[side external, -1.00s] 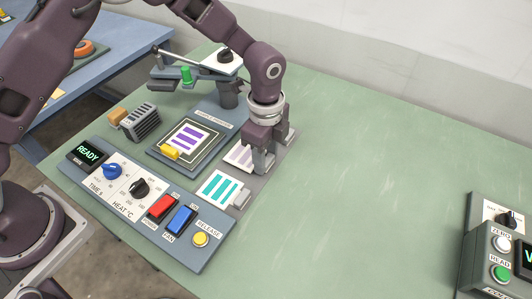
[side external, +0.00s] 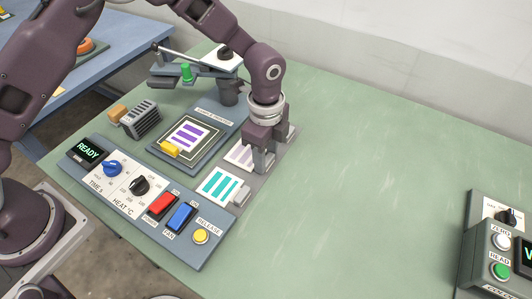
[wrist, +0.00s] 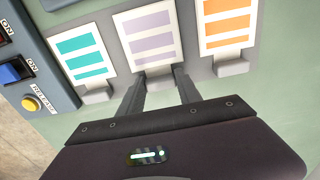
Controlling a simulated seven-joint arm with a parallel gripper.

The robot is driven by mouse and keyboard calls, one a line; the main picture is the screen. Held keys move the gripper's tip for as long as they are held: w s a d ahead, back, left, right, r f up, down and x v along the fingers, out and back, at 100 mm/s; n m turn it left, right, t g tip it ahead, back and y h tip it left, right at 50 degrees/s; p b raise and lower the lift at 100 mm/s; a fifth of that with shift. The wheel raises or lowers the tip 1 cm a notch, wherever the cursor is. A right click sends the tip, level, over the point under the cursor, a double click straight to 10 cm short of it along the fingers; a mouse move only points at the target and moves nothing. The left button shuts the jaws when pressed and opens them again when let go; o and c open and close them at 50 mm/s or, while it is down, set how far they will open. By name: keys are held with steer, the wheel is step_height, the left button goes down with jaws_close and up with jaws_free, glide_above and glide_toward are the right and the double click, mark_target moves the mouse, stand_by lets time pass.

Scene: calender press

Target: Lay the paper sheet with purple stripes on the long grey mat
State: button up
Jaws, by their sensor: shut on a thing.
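The paper sheet with pale purple stripes (side external: 239,154) lies on the long grey mat (side external: 253,186). In the wrist view it (wrist: 150,36) sits between the teal-striped sheet (wrist: 80,53) and the orange-striped sheet (wrist: 226,22) on the mat (wrist: 194,71). My gripper (side external: 263,165) is low over the mat. In the wrist view its fingers (wrist: 160,88) are at the grey tab on the sheet's near edge, shut on the sheet by that tab. The fingers partly hide the tab. My gripper hides the orange-striped sheet in the side view.
A control panel (side external: 145,205) with knobs and buttons stands in front. The green table right of the mat is clear up to a grey device (side external: 500,250).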

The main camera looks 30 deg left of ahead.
steer(key=o, duration=1.4)
steer(key=o, duration=0.6)
steer(key=shift+c, duration=0.2)
steer(key=shift+r, duration=3.5)
